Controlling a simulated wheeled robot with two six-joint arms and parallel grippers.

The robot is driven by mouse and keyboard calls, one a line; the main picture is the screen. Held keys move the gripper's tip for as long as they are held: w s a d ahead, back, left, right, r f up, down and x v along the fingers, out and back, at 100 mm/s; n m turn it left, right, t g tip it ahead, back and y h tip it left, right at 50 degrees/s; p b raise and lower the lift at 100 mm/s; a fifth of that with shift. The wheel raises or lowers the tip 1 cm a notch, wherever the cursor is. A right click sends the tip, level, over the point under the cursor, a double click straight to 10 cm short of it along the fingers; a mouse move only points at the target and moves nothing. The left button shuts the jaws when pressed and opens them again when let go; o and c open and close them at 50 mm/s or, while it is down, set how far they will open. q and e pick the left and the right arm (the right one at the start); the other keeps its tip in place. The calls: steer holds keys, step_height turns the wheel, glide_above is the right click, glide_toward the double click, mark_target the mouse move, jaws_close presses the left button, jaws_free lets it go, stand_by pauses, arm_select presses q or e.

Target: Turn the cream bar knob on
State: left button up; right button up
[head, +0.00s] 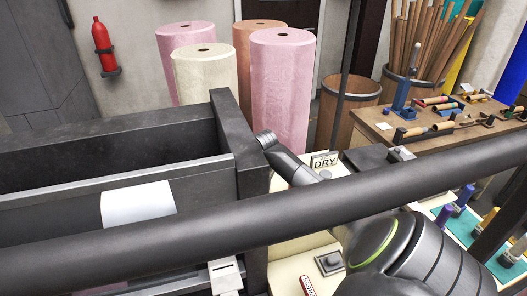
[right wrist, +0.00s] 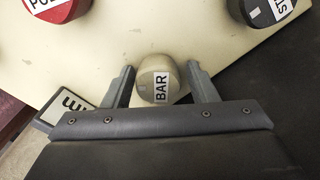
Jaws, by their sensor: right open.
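The cream bar knob (right wrist: 152,80) is in the middle of the right wrist view, on a cream panel (right wrist: 120,40). It is round, with a white label reading BAR turned sideways and a small grey mark beside it. My right gripper (right wrist: 159,68) is open, with one finger to each side of the knob. Small gaps seem to show between fingers and knob; I cannot tell whether either touches. The knob's lower edge is close to the gripper's body. I cannot make out this knob in the head view. My left gripper is in neither view.
A red knob (right wrist: 55,8) and a dark grey knob (right wrist: 268,10) flank the bar knob farther up the panel. A labelled dark block (right wrist: 68,106) lies at left. In the head view, a long dark bar (head: 130,243) crosses in front. Felt rolls (head: 283,90) stand behind.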

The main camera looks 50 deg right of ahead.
steer(key=n+b, duration=0.1)
steer(key=n, duration=0.2)
steer(key=shift+w+f+n, duration=0.1)
steer(key=shift+n, duration=0.2)
steer(key=shift+d+n+b, duration=0.1)
steer(key=shift+n+b, duration=0.2)
steer(key=shift+n, duration=0.3)
steer(key=shift+n+b, duration=0.7)
steer(key=shift+n, duration=0.2)
steer(key=shift+n+b, duration=0.6)
steer(key=shift+n, duration=0.6)
steer(key=shift+n+b, duration=0.3)
steer(key=shift+n, duration=0.5)
